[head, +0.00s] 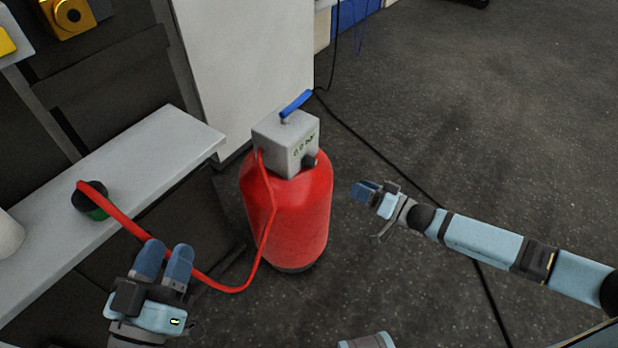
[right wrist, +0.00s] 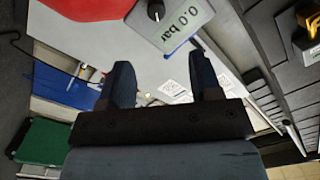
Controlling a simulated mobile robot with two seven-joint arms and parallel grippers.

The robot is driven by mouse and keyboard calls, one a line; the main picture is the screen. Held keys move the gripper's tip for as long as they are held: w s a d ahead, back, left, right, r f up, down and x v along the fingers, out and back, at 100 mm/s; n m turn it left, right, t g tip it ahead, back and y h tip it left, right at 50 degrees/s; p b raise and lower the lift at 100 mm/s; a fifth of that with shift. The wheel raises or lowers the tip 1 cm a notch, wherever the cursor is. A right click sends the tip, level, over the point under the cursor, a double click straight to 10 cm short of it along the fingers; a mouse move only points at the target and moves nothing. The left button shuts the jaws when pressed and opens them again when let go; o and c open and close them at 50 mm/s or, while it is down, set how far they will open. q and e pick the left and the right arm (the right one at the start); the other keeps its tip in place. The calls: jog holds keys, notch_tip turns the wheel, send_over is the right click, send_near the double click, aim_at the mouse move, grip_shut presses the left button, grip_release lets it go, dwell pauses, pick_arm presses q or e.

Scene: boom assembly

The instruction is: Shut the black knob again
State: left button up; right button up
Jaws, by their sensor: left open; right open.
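The black knob (head: 310,162) sits on the lower right of the front of a grey box (head: 279,140) on top of a red gas cylinder (head: 292,220). It also shows at the top of the right wrist view (right wrist: 155,10), beside a display reading 0.0 bar (right wrist: 183,20). My right gripper (head: 366,190) is open and empty, to the right of the knob and apart from it. Its two fingers show in the right wrist view (right wrist: 163,82) with a gap between them. My left gripper (head: 165,258) is open at the lower left, near the red hose.
A blue lever (head: 295,104) tops the grey box. A red hose (head: 150,234) runs from the box to a dark and green fitting (head: 91,201) on a grey shelf (head: 165,150). A black cable (head: 385,164) lies on the floor. Floor at the right is mostly clear.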

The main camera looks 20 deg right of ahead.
aim_at(315, 164)
pick_arm(q)
jog(key=f+b, duration=0.1)
jog(key=f+g+b, duration=0.1)
jog(key=f, duration=0.1)
jog(key=f+g+b, duration=0.1)
jog(key=f+b, duration=0.1)
jog(key=shift+w+d+f, duration=0.1)
jog(key=shift+w+d, duration=0.05)
jog(key=shift+d, duration=0.15)
pick_arm(e)
jog(key=x, duration=1.4)
jog(key=shift+w+d+f, duration=0.15)
jog(key=shift+w+d, duration=0.1)
jog(key=shift+d, duration=0.1)
jog(key=shift+c, duration=0.4)
